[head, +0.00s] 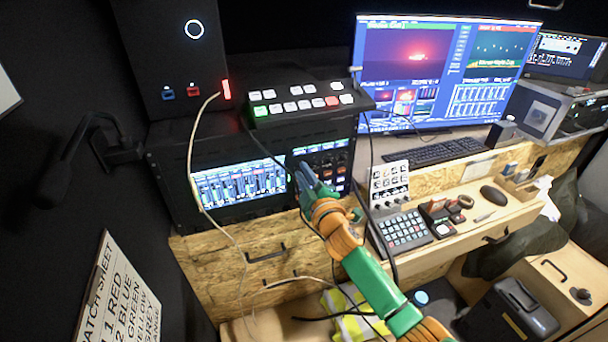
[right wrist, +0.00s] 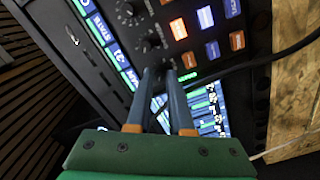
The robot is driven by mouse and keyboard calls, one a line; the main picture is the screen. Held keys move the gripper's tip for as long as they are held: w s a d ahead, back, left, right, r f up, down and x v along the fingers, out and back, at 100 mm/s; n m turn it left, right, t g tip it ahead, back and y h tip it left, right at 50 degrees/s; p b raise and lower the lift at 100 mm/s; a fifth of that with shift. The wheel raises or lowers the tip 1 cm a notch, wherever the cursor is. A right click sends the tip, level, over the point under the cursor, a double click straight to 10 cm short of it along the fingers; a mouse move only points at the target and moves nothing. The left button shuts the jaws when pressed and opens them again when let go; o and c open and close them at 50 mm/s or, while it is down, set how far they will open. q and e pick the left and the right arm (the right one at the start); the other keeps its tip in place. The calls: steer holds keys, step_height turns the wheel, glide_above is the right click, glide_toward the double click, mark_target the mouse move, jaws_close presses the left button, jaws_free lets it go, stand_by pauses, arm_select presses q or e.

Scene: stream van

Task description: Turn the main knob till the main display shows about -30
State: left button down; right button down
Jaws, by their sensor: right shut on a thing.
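My right gripper (head: 306,178) reaches to the control panel (head: 337,160) on the front of the rack. In the right wrist view my right gripper (right wrist: 161,72) has its two blue-grey fingers close together at the panel, shut on a knob that the fingertips mostly hide. A small green readout (right wrist: 187,77) glows right beside the fingertips; its figures are too small to read. Other dark knobs (right wrist: 150,43) sit just above the fingertips. A lit screen (head: 238,183) with blue and green level bars is left of the panel. My left gripper is not in view.
Orange and blue lit buttons (right wrist: 180,30) are close to the fingers. A black cable (right wrist: 252,62) runs across near the panel. A button switcher (head: 305,101) stands on the rack. A keypad (head: 401,229) and a large monitor (head: 440,75) are to the right.

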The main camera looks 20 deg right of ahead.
steer(key=c, duration=1.1)
jaws_free()
steer(key=s, duration=0.7)
steer(key=shift+d, duration=0.15)
